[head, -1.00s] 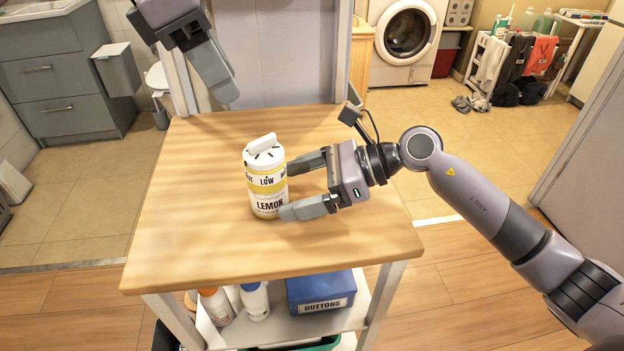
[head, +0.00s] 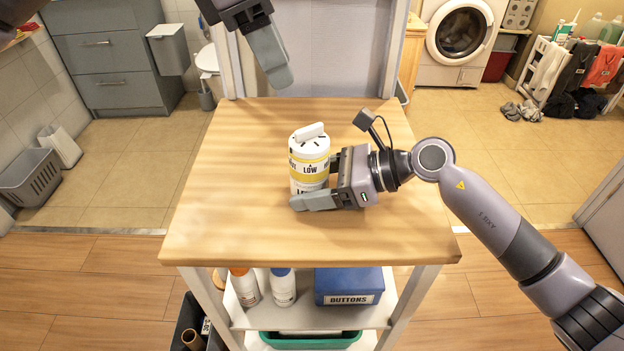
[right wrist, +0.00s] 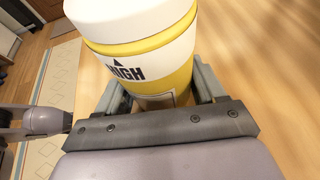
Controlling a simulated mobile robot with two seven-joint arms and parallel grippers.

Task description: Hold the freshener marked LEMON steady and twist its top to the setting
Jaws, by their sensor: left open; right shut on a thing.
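The freshener (head: 308,168) is a white cylinder with yellow bands, upright on the wooden table. LOW faces the head camera below its top (head: 309,141), which has a white raised bar. Its lower label is partly covered by my right finger, with only the start of LEMON showing. My right gripper (head: 318,192) is shut around its lower body from the right. The right wrist view shows the freshener (right wrist: 140,45) between the fingers, with HIGH and an arrow facing that camera. My left gripper (head: 270,68) is open and empty, above and behind the freshener.
The wooden table (head: 230,228) is otherwise clear. A grey upright panel (head: 313,55) stands behind the table.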

